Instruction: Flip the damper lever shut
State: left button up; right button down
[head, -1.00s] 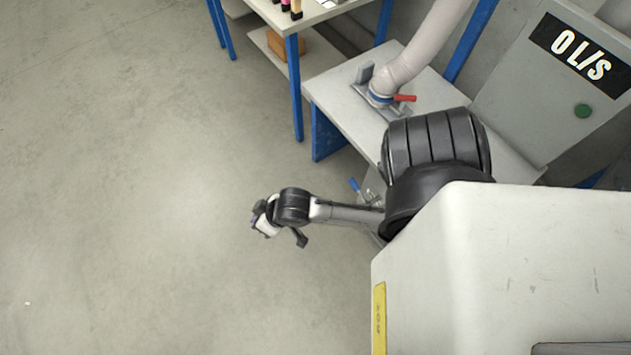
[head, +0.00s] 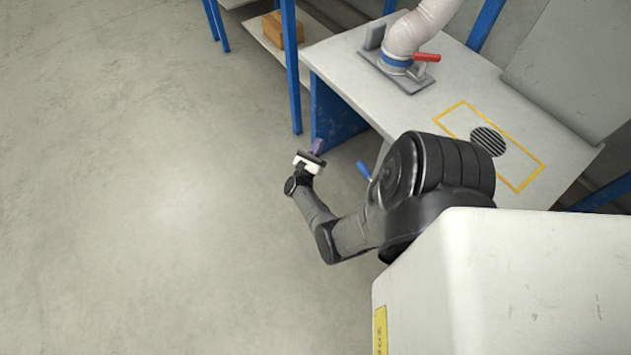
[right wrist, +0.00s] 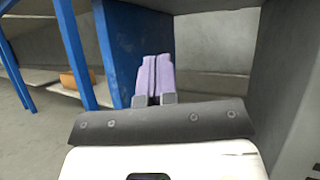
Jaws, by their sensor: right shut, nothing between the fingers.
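My right gripper (head: 317,147) is in front of the workbench's left end, well apart from the lever. In the right wrist view its two purple fingers (right wrist: 154,78) are together with nothing between them, facing the blue side panel under the bench. The lever is not in the right wrist view. My left gripper is not in view.
A blue handle (head: 363,169) shows below the bench's front edge. A shelf with an orange-brown box (head: 283,30) stands at back left. The floor at left is clear.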

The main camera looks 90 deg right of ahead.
pick_arm(q)
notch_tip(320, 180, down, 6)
jog(key=b, duration=0.4)
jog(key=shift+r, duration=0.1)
pick_arm(e)
jog(key=s+a+f+m+g+y, duration=0.3)
jog(key=a+f+m+g+y, duration=0.8)
jog(key=a+m, duration=0.2)
jog(key=shift+s+m, duration=0.15)
jog(key=shift+m, duration=0.15)
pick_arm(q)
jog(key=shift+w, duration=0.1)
